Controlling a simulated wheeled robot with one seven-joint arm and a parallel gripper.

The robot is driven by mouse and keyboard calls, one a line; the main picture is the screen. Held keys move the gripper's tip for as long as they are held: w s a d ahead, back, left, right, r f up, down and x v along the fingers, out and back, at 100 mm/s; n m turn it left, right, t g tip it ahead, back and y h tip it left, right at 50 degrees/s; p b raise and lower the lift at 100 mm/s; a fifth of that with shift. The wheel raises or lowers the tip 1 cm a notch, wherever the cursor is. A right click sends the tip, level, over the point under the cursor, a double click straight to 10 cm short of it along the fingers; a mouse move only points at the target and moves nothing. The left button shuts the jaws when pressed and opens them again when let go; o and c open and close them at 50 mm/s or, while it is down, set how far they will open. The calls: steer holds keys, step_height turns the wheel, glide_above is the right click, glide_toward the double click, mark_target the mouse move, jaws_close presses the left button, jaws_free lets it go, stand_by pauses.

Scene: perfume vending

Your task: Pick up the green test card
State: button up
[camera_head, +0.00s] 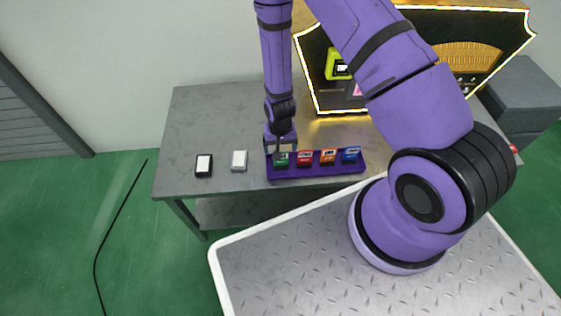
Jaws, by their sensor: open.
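The green test card (282,162) stands in the leftmost place of a purple holder (318,175) on the grey table. Red (305,157), orange (328,156) and blue (351,155) cards stand to its right in the same holder. My gripper (280,150) points down from above at the green card. It is open, and its fingers are at or just above the card's top. The fingers are small here and partly cover the card, so I cannot tell whether they touch it.
A black-framed white card (204,166) and a white card (239,160) lie on the grey table (225,110), left of the holder. A dark machine with a lit edge (318,100) stands behind, partly hidden by my arm. Grey boxes (520,90) are at right. The table's left part is mostly clear.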

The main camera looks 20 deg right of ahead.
glide_above(281, 165)
steer(key=shift+w+f, duration=0.2)
steer(key=shift+f, duration=2.7)
steer(key=shift+c, duration=0.2)
steer(key=c, duration=1)
